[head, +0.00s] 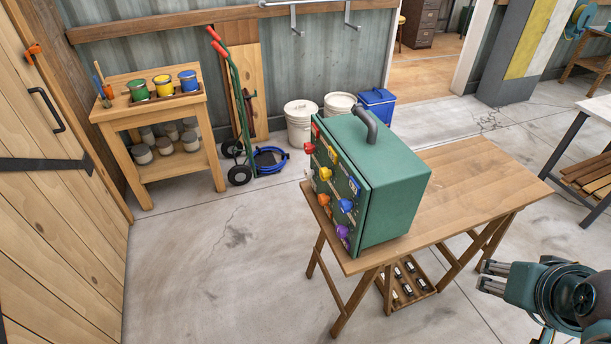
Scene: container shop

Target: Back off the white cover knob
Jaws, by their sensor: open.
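A green box (395,195) with a dark carrying handle stands upright on a wooden folding table (470,185). Its left face, seen at a steep angle, carries several coloured knobs, among them red, yellow, blue and purple ones. A small pale knob (310,172), which looks like the white cover knob, shows at the far edge of that face. Its detail is too small to make out. My gripper (490,278) is open and empty at the lower right, beyond the table's right side and well away from the box and its knobs.
A wooden stand (155,120) with paint tins is at the back left. A green hand truck (238,110), white buckets (301,122) and a blue cooler (377,103) line the wall. A bottle crate (408,283) sits under the table. The floor left of the table is clear.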

